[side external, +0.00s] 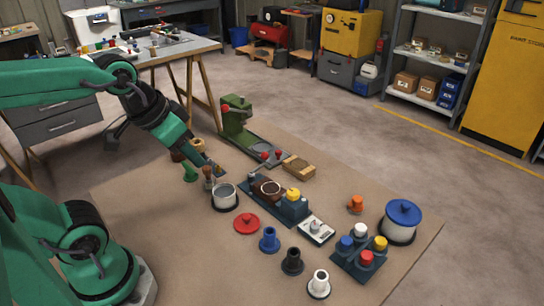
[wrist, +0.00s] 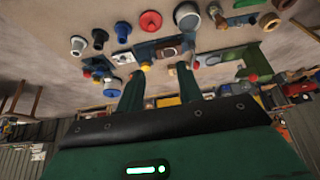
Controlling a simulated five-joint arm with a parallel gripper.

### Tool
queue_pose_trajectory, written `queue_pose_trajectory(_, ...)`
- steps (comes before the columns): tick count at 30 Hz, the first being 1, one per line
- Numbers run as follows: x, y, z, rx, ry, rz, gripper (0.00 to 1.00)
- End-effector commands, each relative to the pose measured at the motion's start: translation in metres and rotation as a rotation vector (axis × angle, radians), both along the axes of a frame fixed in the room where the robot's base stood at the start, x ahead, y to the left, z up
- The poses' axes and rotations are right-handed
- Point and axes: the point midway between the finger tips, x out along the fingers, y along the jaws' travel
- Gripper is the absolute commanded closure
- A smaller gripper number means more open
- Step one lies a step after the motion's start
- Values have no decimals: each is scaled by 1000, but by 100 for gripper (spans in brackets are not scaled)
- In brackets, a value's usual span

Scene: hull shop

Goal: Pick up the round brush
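A small upright brown piece with a rounded top (side external: 208,178) stands on the mat left of the grey pot; it looks like the round brush, but its bristles are too small to make out. In the wrist view, a small tan piece (wrist: 219,17) beside the pot may be the same thing. My gripper (side external: 217,170) hangs just above and right of it in the side view, tilted downward. In the wrist view my gripper (wrist: 160,80) has its two green fingers apart, with nothing between them.
The grey pot (side external: 225,194) stands close by. A green piece (side external: 190,173) is left of the brown one. A red lid (side external: 247,223), blue tray (side external: 291,208), green machine (side external: 236,118) and blue-lidded pot (side external: 402,218) share the mat.

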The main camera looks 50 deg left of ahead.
Motion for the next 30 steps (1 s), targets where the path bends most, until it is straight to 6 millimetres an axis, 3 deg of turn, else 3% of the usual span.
queue_pose_trajectory(17, 64, 55, -27, 14, 200, 87, 64)
queue_pose_trajectory(30, 104, 116, -79, -14, 362, 148, 64)
